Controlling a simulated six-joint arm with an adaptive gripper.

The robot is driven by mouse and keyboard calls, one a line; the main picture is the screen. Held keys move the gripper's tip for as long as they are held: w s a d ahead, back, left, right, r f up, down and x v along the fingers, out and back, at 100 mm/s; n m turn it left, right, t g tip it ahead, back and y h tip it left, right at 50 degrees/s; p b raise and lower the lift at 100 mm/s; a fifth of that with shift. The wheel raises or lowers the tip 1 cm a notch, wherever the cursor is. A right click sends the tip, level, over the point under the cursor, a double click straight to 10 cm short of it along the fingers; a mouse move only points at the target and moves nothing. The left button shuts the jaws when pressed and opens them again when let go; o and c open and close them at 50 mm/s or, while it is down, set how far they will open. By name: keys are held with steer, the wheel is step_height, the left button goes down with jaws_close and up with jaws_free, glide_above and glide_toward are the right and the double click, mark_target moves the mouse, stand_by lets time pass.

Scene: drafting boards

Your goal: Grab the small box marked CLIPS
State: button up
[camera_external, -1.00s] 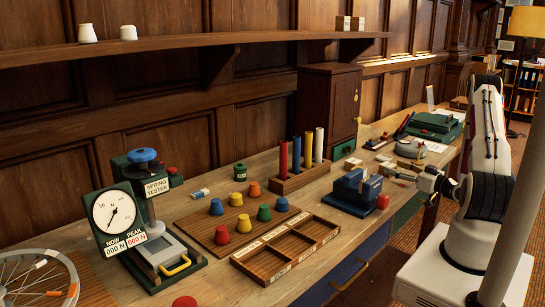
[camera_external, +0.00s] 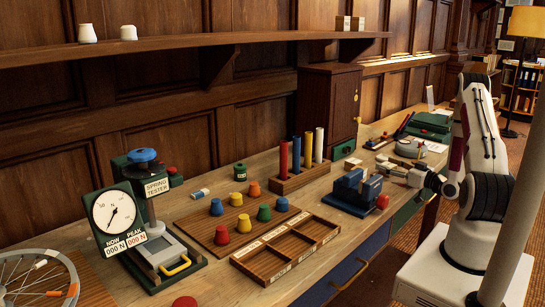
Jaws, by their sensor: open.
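I cannot read the word CLIPS on any box in this view. Small pale boxes (camera_external: 393,169) lie on the bench just left of my gripper, and one of them could be it, but I cannot tell. My gripper (camera_external: 414,177) is low over the right part of the bench, open, beside these boxes. Its fingers are small and dark here, and whether they touch a box is unclear.
A blue vise-like block (camera_external: 353,190) with a red knob stands left of my gripper. A wooden compartment tray (camera_external: 262,272), a peg board (camera_external: 200,231) and a spring tester (camera_external: 112,215) stand further left.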

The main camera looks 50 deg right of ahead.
mark_target(388, 164)
steer(key=c, duration=1.2)
steer(key=shift+c, duration=0.2)
steer(key=shift+r, duration=0.2)
steer(key=shift+r, duration=4.8)
